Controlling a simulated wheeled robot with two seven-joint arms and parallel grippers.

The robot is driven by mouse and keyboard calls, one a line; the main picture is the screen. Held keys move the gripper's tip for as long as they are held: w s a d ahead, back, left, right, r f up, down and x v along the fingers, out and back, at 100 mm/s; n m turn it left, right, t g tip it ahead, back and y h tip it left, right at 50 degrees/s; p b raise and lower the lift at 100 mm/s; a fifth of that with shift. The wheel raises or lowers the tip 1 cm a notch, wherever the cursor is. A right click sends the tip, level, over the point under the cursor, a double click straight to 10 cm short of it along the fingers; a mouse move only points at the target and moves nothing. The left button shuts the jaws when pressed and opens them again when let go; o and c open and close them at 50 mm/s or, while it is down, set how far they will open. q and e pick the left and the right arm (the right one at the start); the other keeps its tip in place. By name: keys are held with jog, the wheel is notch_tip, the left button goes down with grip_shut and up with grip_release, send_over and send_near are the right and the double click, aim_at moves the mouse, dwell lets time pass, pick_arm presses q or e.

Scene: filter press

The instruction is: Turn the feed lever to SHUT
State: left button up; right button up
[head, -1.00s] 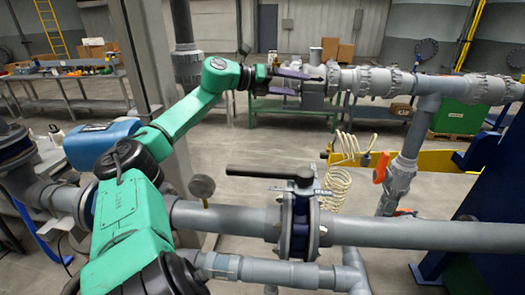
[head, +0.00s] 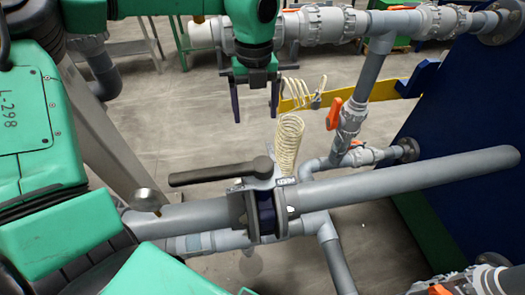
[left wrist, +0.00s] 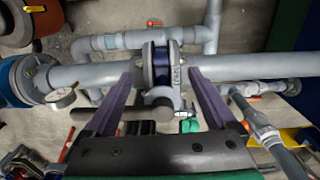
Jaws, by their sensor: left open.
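The feed lever (head: 222,172) is a black handle on a blue-bodied valve (head: 267,213) in the grey pipe. It points left, roughly along the pipe. In the left wrist view the black handle (left wrist: 95,114) runs left from the valve's hub. My left gripper (head: 255,108) points down and is open and empty, with two dark fingers. In the head view it shows above the lever, near its hub end, without visible contact. In the left wrist view the hub lies between the fingers (left wrist: 162,98). My right gripper is not in view.
A pressure gauge (head: 147,200) stands on the pipe left of the valve. A cream coiled hose (head: 289,140) hangs behind the lever. Orange-handled valves (head: 334,113) sit on the pipes to the right. A blue panel (head: 445,125) stands at right.

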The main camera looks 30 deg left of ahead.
pick_arm(q)
jog(key=s+a+n+b, duration=0.2)
jog(key=s+a+n, duration=0.2)
jog(key=s+n, duration=0.35)
jog(key=n+b, duration=0.4)
jog(key=n, duration=0.6)
send_over(215, 171)
jog(key=shift+w+d+f, duration=0.1)
notch_tip(215, 171, down, 7)
jog(key=b, duration=0.6)
jog(key=shift+r, duration=0.2)
jog(key=shift+w+f+b, duration=0.1)
jog(key=shift+f+b, duration=0.25)
jog(key=shift+b, duration=0.1)
jog(key=shift+r, duration=0.2)
jog(key=shift+s, duration=0.2)
jog(key=shift+c, duration=1.2)
grip_shut()
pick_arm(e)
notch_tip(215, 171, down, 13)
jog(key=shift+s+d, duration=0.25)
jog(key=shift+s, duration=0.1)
